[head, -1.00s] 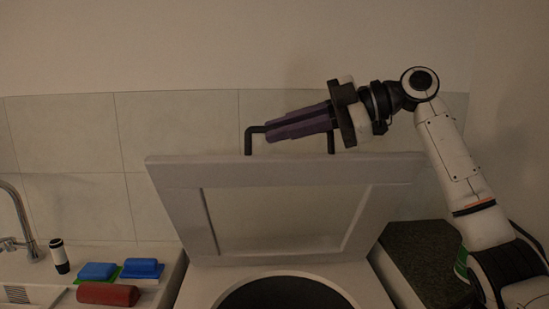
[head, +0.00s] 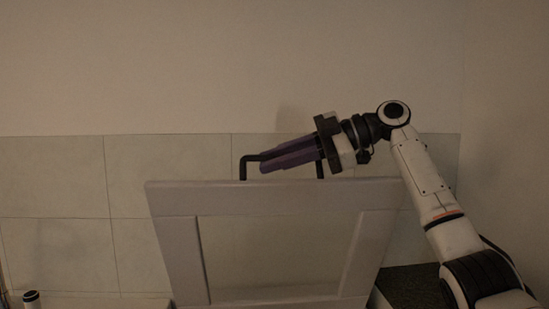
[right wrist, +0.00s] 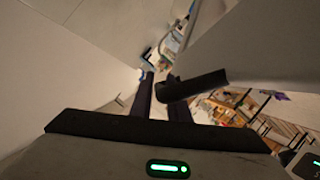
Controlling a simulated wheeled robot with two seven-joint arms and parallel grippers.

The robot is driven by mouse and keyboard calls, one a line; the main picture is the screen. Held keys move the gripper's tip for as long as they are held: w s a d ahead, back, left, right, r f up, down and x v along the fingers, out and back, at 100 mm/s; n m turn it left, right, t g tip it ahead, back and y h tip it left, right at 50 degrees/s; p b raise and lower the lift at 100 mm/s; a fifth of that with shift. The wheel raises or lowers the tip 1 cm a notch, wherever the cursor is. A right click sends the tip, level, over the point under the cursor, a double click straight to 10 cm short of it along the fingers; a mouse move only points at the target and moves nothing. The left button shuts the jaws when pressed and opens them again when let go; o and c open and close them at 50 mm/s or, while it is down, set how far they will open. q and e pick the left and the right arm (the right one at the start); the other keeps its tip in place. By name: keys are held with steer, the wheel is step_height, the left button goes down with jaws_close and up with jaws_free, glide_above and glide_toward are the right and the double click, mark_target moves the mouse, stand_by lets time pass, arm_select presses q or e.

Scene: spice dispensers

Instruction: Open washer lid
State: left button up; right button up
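The washer lid (head: 275,190) is a grey framed panel with a recessed middle, raised and standing steeply in the head view. Its black bar handle (head: 243,168) is along the top edge. My right gripper (head: 264,163) is at the handle, its purple fingers lying along the bar and hiding most of it. In the right wrist view the dark handle (right wrist: 195,86) crosses close to the finger tips, with the pale lid (right wrist: 270,50) to the right. The fingers look close together, but their grip on the bar is unclear. My left gripper is out of view.
A tiled wall (head: 60,175) is behind the lid. A dark-capped white cylinder (head: 32,300) shows at the lower left. A dark speckled worktop (head: 415,285) lies right of the lid, beneath my right arm. The washer opening is out of view.

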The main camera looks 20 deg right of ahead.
steer(key=shift+o, duration=1.3)
steer(key=shift+w+f, duration=0.1)
steer(key=shift+w, duration=0.05)
steer(key=v, duration=1)
steer(key=shift+d+b, duration=0.15)
steer(key=shift+b, duration=0.2)
steer(key=shift+s, duration=0.2)
